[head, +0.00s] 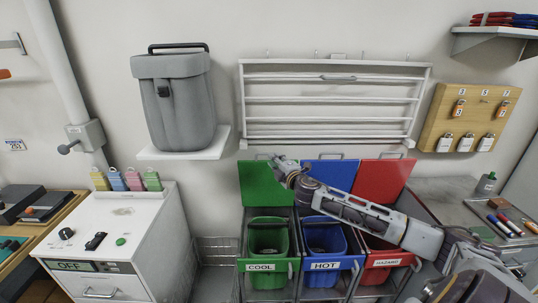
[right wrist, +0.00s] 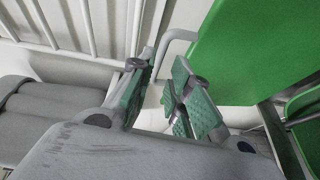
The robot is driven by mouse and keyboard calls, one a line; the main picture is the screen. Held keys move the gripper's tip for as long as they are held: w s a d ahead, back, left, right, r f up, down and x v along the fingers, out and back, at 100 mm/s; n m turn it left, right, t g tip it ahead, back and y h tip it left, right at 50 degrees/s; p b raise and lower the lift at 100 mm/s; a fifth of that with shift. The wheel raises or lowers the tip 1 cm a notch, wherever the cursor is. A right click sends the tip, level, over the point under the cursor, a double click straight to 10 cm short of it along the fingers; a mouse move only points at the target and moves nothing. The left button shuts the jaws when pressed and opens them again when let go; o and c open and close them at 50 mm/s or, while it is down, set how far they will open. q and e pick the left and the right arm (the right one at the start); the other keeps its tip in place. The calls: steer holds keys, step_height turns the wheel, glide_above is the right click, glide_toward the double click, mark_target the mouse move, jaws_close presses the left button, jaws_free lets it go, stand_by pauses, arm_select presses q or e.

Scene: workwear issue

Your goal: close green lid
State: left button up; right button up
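The green lid (head: 262,184) stands upright and open behind the green bin (head: 267,240) labelled COOL. My right gripper (head: 281,164) is by the lid's top edge, near its handle. In the right wrist view the lid (right wrist: 245,45) fills the upper right. Its pale bent handle (right wrist: 172,37) runs down beyond or between the fingertips; I cannot tell if they touch it. The right gripper (right wrist: 158,88) also shows there with its green-padded fingers apart. My left gripper is not in view.
A blue lid (head: 330,174) and a red lid (head: 384,180) also stand open to the right, partly behind my right arm. A white wall rack (head: 335,100) is above the bins. A white cabinet (head: 110,235) stands to the left.

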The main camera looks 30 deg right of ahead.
steer(key=shift+w+d+f+p, duration=0.1)
steer(key=shift+w+d+p, duration=0.1)
steer(key=shift+w, duration=0.95)
steer(key=shift+w+d+p, duration=0.15)
steer(key=shift+w+p, duration=0.1)
steer(key=shift+w, duration=0.85)
steer(key=shift+w+d+f+p, duration=0.1)
steer(key=shift+w+d+p, duration=0.1)
steer(key=shift+w, duration=0.95)
jaws_close()
